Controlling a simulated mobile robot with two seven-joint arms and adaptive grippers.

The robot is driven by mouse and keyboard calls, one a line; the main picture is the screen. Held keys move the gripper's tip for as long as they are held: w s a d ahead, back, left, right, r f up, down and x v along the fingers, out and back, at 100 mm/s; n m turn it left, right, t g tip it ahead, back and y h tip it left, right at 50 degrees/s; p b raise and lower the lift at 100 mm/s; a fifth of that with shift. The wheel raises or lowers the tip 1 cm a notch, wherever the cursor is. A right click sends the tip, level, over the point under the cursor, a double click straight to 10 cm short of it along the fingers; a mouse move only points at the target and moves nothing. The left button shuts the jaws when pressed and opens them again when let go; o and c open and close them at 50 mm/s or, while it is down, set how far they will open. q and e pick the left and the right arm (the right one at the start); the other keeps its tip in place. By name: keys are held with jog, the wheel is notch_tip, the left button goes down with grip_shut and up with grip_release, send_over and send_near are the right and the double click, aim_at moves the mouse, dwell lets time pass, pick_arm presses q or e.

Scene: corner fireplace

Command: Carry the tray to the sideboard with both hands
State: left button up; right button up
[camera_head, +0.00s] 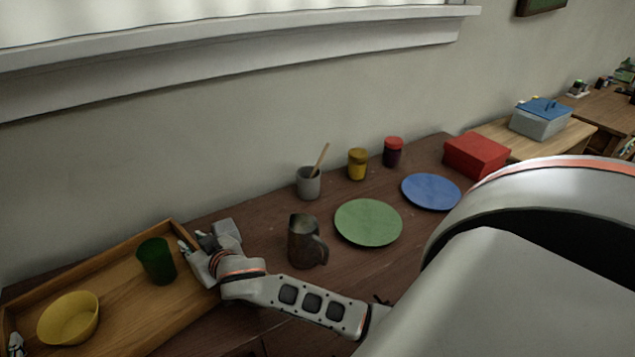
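The wooden tray (117,317) is at the lower left, on or just above the dark brown wooden top. It holds a yellow bowl (69,318) and an upright dark green cup (156,261). My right gripper (190,247) is at the tray's right end, with its fingertips over the rim beside the green cup. The hand hides that part of the rim, so I cannot tell whether the fingers are closed on it. Only a small piece of my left gripper (15,343) shows at the tray's left end, cut off by the picture edge.
Right of the tray stand a dark metal mug (303,243), a grey pot with a wooden stick (308,184), a green plate (368,222), a blue plate (431,191), yellow and red-lidded jars (357,164) and a red box (476,155). A lighter wooden surface (572,136) bears a blue-lidded grey box.

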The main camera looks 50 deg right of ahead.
pick_arm(q)
jog(key=v, duration=1)
jog(key=shift+s, duration=0.25)
jog(key=shift+v, duration=0.75)
pick_arm(e)
jog(key=shift+s, duration=0.1)
pick_arm(q)
jog(key=shift+r, duration=0.1)
pick_arm(e)
jog(key=v, duration=1.2)
jog(key=shift+f, duration=0.1)
